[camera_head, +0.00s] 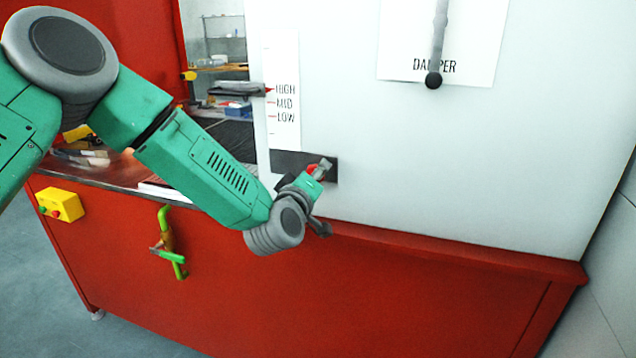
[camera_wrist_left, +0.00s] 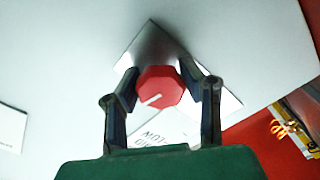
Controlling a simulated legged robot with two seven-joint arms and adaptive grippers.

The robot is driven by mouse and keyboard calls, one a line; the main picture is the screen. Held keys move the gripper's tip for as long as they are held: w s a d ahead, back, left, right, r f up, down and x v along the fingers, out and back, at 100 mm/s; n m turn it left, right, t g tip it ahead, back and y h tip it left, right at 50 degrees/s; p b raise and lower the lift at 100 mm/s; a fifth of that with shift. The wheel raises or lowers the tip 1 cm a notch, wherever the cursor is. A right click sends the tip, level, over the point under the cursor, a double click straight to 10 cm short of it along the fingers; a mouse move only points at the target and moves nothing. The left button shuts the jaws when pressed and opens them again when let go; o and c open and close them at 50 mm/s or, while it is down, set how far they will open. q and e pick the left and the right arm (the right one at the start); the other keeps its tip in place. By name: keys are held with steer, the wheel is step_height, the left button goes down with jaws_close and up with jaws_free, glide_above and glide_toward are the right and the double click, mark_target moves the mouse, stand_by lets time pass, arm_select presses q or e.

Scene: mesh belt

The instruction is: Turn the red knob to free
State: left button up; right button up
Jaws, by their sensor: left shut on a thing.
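The red knob (camera_wrist_left: 160,88) is a faceted red piece with a white pointer line, mounted on a dark plate (camera_head: 329,164) low on the white panel. In the left wrist view it sits between the two fingers of my left gripper (camera_wrist_left: 161,90), which is shut on it. The pointer line points toward the lower left in that view. In the head view my left gripper (camera_head: 318,172) is at the plate and covers most of the knob (camera_head: 312,168). Any lettering for free cannot be read. My right gripper is not in view.
A DAMPER lever (camera_head: 437,50) hangs above right. A yellow button box (camera_head: 60,205) and a green handle (camera_head: 168,245) are on the red cabinet (camera_head: 330,290).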

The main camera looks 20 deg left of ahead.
arm_select(q)
steer(key=shift+a+r+n+b, duration=0.15)
steer(key=shift+n+b, duration=0.45)
steer(key=shift+n, duration=0.5)
steer(key=o, duration=1.2)
steer(key=shift+s, duration=0.15)
steer(key=s, duration=1.1)
steer(key=shift+s+a+f, duration=0.2)
steer(key=shift+s+a, duration=0.1)
steer(key=shift+s, duration=0.05)
steer(key=shift+f, duration=0.1)
